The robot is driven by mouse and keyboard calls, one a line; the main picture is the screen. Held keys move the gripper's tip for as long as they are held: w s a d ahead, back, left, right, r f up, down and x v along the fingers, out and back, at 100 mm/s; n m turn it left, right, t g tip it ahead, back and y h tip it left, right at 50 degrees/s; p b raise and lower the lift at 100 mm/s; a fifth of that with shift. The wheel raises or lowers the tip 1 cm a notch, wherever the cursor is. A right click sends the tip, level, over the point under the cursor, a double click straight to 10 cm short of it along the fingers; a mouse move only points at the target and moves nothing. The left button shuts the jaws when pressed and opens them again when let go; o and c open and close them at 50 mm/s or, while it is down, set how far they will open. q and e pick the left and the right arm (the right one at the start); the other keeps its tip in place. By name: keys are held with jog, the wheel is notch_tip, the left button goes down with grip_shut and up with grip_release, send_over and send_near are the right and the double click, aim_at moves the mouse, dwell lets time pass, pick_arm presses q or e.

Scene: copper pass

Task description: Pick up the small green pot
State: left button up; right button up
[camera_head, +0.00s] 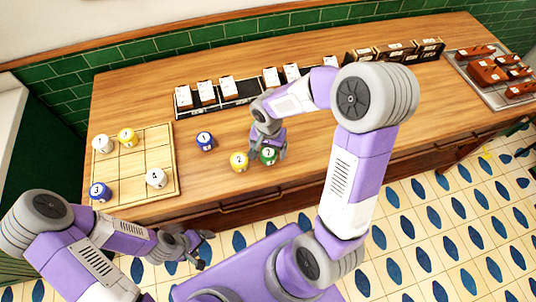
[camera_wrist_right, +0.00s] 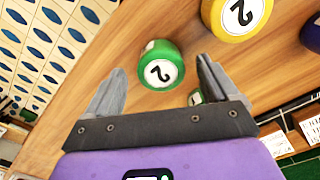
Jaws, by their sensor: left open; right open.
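The small green pot (camera_head: 269,155) has a white numbered face and sits near the table's front edge. My right gripper (camera_head: 267,150) is low over the table beside it and partly in front of it. In the right wrist view the green pot (camera_wrist_right: 152,49) shows between and beyond the open fingers of this gripper (camera_wrist_right: 158,75). I cannot tell whether the fingers touch it. My left gripper (camera_head: 202,250) is open and empty, below the table's front edge.
A yellow pot (camera_head: 238,162) stands close left of the green pot, and a blue pot (camera_head: 205,141) farther left. A wooden grid board (camera_head: 165,143) at left holds several pots. Card racks (camera_head: 240,99) line the back. A metal tray (camera_head: 500,100) is at far right.

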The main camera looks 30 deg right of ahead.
notch_tip(320, 180, down, 3)
jog(key=shift+r, duration=0.1)
jog(key=shift+w, duration=0.1)
jog(key=c, duration=1.2)
